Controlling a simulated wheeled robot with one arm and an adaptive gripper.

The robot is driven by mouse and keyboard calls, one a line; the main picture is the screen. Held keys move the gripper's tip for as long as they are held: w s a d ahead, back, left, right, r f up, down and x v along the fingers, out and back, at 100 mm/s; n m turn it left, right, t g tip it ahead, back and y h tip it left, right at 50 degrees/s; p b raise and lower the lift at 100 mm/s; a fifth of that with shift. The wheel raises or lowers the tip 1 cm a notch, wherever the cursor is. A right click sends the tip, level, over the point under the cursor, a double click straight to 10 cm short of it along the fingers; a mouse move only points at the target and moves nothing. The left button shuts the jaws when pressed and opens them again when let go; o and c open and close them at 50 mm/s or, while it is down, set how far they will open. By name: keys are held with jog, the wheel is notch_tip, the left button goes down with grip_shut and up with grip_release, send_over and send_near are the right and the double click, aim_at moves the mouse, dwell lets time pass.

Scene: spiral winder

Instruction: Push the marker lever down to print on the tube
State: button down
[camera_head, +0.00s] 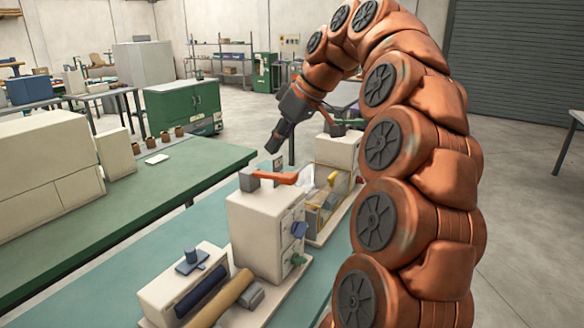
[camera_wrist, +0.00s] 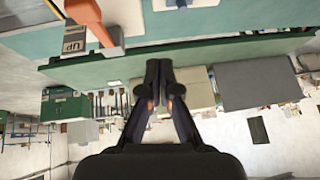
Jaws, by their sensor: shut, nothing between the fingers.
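An orange lever (camera_head: 278,177) with a grey end block lies roughly level on top of a cream machine box (camera_head: 268,232). An orange lever with a grey block (camera_wrist: 90,18) also shows at the top left of the wrist view. A second, reddish lever (camera_head: 329,119) is on the box farther back; I cannot tell for certain which is the marker lever. A tan tube (camera_head: 222,300) lies at the front machine beside a dark blue roller (camera_head: 201,290). My gripper (camera_head: 273,149) is shut and empty, above and apart from the nearer lever; its fingertips (camera_wrist: 159,66) meet in the wrist view.
The machines stand on a teal-topped table (camera_head: 106,293). A green-topped bench (camera_head: 200,158) to the left holds several small brown items and a white pad. Blue and green knobs stick out from the cream box. Open air surrounds my gripper.

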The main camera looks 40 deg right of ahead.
jog(key=d+r+t, duration=0.1)
jog(key=d+r, duration=0.1)
jog(key=d, duration=0.8)
jog(key=shift+d+r+t+h+b, duration=0.2)
jog(key=shift+t+h+b, duration=0.1)
jog(key=shift+t+h, duration=0.1)
jog(key=shift+a+f, duration=0.1)
jog(key=p, duration=0.3)
send_over(285, 174)
jog(key=s, duration=0.2)
jog(key=f, duration=0.8)
jog(key=shift+w+d, duration=0.2)
jog(key=shift+d, duration=0.15)
jog(key=shift+s+d+f+p, duration=0.1)
jog(key=shift+f+p, duration=0.05)
jog(key=shift+f, duration=0.8)
jog(key=shift+s+f+p, duration=0.1)
jog(key=shift+f+p, duration=0.05)
jog(key=shift+f, duration=0.75)
